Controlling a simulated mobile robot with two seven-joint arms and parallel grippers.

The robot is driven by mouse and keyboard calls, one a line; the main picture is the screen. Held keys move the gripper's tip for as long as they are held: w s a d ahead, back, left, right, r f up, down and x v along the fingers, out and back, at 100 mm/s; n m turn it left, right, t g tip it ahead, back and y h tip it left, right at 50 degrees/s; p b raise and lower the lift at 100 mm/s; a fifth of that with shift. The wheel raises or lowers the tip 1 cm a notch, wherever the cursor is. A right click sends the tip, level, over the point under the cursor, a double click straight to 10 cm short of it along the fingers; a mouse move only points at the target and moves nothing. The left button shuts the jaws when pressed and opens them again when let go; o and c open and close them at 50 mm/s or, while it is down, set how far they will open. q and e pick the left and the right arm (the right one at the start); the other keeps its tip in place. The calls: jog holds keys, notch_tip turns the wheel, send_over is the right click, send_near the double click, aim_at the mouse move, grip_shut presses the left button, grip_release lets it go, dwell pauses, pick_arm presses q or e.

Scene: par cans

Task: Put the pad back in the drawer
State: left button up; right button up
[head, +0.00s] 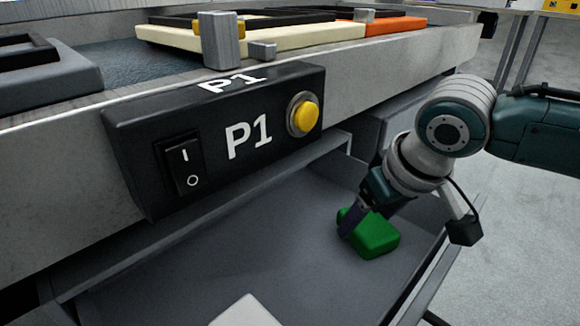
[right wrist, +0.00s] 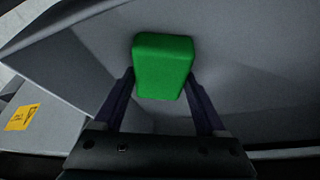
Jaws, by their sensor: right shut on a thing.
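The pad is a green block with rounded edges (head: 374,238), seen in the head view inside the open grey drawer (head: 200,275). My right gripper (head: 352,222) reaches down into the drawer and is shut on the pad. In the right wrist view the green pad (right wrist: 163,66) sits between the two dark fingers of the gripper (right wrist: 162,95). I cannot tell whether the pad touches the drawer floor. My left gripper is in neither view.
A black P1 control box (head: 225,140) with a rocker switch and a yellow button (head: 304,114) juts out above the drawer. A white object (head: 245,311) lies at the drawer's near edge. Frames rest on the bench above.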

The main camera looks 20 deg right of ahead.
jog(key=o, duration=1.1)
jog(key=shift+o, duration=0.2)
jog(key=shift+r, duration=0.3)
jog(key=p+v, duration=0.8)
jog(key=v, duration=0.3)
jog(key=s+a+n+y, duration=0.2)
jog(key=s+a+n, duration=0.1)
jog(key=s+a, duration=0.6)
jog(key=s+d+m+g+h, duration=0.1)
jog(key=s+d, duration=0.1)
jog(key=s, duration=0.6)
jog(key=shift+s+d+h, duration=0.15)
jog(key=shift+s+h, duration=0.05)
jog(key=shift+h, duration=0.2)
jog(key=shift+f, duration=0.1)
